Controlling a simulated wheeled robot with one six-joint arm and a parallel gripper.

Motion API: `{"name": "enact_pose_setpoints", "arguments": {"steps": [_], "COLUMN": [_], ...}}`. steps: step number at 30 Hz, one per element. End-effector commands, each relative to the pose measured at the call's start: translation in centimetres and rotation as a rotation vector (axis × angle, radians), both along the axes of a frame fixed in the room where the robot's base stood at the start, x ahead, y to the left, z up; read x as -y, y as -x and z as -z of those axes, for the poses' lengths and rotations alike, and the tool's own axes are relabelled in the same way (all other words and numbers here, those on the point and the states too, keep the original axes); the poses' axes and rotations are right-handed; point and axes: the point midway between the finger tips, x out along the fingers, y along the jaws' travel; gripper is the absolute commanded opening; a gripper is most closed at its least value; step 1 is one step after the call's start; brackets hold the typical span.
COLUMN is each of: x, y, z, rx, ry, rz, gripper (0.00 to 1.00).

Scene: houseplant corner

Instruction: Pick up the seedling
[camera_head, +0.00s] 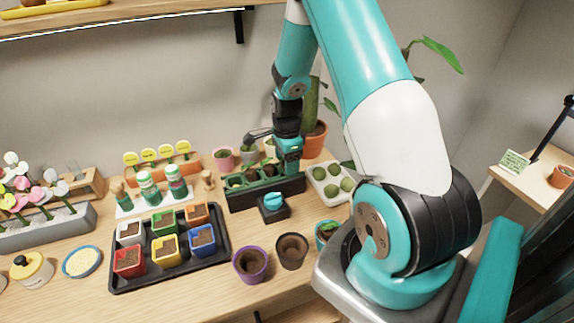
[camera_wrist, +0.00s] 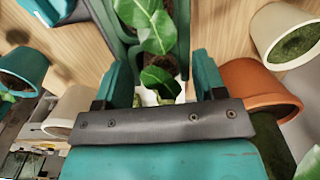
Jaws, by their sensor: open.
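A seedling with green leaves (camera_wrist: 160,82) shows in the wrist view between my gripper's two teal fingers. A larger leaf (camera_wrist: 145,22) shows just past the fingertips; I cannot tell whether it belongs to the same plant. Dark soil lies beside the leaves, in a green planter (camera_head: 262,192) at the back middle of the table. My gripper (camera_wrist: 163,68) is open, with a finger on each side of the small leaf and no clear contact. In the head view my gripper (camera_head: 289,155) is low over the planter's right part and hides what is under it.
A black box with a teal knob (camera_head: 273,205) stands before the planter. A white tray of green balls (camera_head: 318,172) is close on its right. A terracotta pot (camera_head: 315,140) stands behind. A black tray (camera_head: 120,285) of coloured pots and a purple pot (camera_head: 250,265) are in front.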

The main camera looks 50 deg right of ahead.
Motion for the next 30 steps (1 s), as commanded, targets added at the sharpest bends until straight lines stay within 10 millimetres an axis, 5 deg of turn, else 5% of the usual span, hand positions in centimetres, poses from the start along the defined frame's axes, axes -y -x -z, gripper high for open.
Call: {"name": "enact_pose_setpoints", "arguments": {"steps": [3, 10, 23, 30], "x": [0.0, 0.0, 0.0, 0.0], "y": [0.0, 0.0, 0.0, -0.1], "z": [0.0, 0.0, -0.1, -1.8], "rx": [0.000, 0.000, 0.000, 0.003], "ry": [0.000, 0.000, 0.000, 0.001], "rz": [0.000, 0.000, 0.000, 0.000], "gripper": [0.64, 0.12, 0.10, 0.10]}}
